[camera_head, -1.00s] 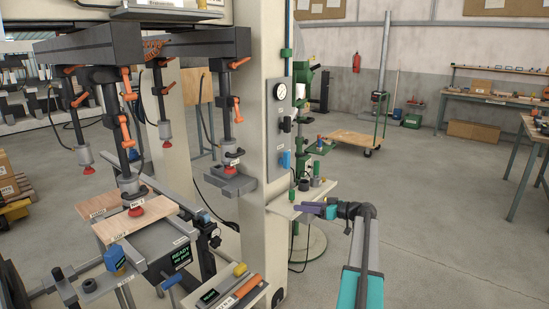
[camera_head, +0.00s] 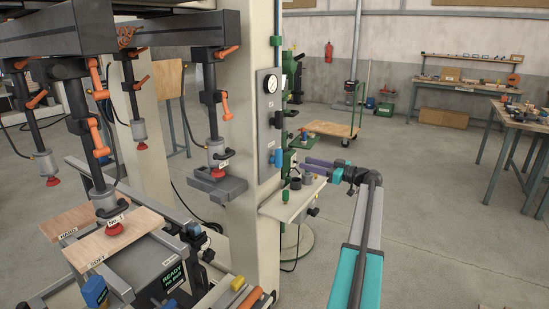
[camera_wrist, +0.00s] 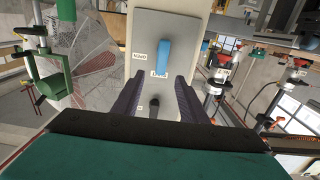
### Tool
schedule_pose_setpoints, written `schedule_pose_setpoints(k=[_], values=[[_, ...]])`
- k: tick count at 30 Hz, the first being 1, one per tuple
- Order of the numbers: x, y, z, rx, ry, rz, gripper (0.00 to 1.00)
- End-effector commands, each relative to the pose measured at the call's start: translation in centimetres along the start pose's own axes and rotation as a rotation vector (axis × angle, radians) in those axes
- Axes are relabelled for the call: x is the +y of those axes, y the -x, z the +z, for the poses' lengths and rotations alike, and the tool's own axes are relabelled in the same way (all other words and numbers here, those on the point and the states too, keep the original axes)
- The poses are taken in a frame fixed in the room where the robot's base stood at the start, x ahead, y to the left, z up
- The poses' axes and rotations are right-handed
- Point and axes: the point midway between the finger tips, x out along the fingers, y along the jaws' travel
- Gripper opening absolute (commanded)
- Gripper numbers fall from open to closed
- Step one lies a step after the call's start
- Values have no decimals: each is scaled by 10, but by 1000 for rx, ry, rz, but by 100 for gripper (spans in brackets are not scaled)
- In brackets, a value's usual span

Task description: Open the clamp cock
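The cream column carries a grey valve panel (camera_head: 268,125). On it are a blue handle (camera_head: 276,157) and a black handle (camera_head: 278,120) above it; their small labels are too blurred to tell which is the clamp cock. In the wrist view, the blue handle (camera_wrist: 164,56) stands upright beyond my fingertips, and the black handle (camera_wrist: 154,104) shows between the fingers. My gripper (camera_head: 306,164) is to the right of the panel, at about the blue handle's height in the picture. Its purple fingers (camera_wrist: 157,82) are spread, empty, and appear apart from both handles.
A round gauge (camera_head: 270,84) sits at the panel's top. A small shelf (camera_head: 290,203) with fittings juts out below my gripper. A green drill stand (camera_wrist: 46,75) shows in the wrist view. The floor at right is open.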

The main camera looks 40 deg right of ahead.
Motion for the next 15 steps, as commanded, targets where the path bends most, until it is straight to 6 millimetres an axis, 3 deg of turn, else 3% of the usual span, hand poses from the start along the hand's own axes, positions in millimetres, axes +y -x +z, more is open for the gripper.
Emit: schedule_pose_setpoints(k=[15], values=[[-7,-28,0,-1,-2,-15,39]])
